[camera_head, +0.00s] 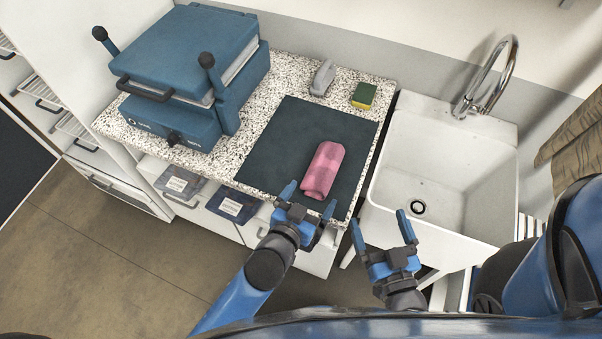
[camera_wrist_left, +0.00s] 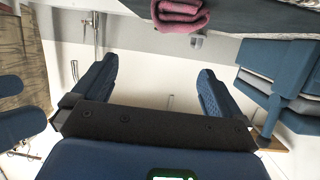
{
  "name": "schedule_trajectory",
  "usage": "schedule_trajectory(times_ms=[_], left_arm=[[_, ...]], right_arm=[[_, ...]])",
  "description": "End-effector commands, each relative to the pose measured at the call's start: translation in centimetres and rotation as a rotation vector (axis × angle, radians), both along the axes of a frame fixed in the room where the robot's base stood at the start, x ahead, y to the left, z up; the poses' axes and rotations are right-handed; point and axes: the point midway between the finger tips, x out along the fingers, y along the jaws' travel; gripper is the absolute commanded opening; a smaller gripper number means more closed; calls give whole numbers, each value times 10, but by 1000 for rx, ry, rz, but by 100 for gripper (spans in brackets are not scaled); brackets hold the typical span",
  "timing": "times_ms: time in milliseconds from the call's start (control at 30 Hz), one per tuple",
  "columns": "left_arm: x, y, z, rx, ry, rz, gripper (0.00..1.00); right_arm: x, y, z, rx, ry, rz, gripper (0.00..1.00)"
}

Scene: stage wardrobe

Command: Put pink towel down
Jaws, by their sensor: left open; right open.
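The pink towel (camera_head: 323,170), rolled up, lies on the dark mat (camera_head: 275,150) on the speckled counter. In the left wrist view the towel (camera_wrist_left: 180,14) shows at the top edge, partly cut off, beyond the fingers. My left gripper (camera_head: 307,192) is open and empty at the counter's front edge, just short of the towel and apart from it. Its two fingers show spread in the left wrist view (camera_wrist_left: 160,85) with nothing between them. My right gripper (camera_head: 381,232) is open and empty in front of the sink.
A white sink (camera_head: 446,150) with a chrome tap (camera_head: 490,75) stands right of the counter. A blue press (camera_head: 185,60) fills the counter's left. A grey object (camera_head: 322,78) and a green-yellow sponge (camera_head: 364,96) lie behind the mat. The mat's left part is bare.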

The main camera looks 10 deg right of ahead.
Motion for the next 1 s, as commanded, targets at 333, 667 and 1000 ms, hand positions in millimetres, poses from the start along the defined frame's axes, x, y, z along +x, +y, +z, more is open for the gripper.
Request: schedule_trajectory(times_ms=[333,667,1000], left_arm=[[10,9,-26,35,103,75,100],[40,-12,-41,34,102,74,100],[52,-22,-47,32,102,73,100]], right_arm=[[0,0,3,0,0,0,100],[0,0,9,0,0,0,100],[0,0,15,0,0,0,100]])
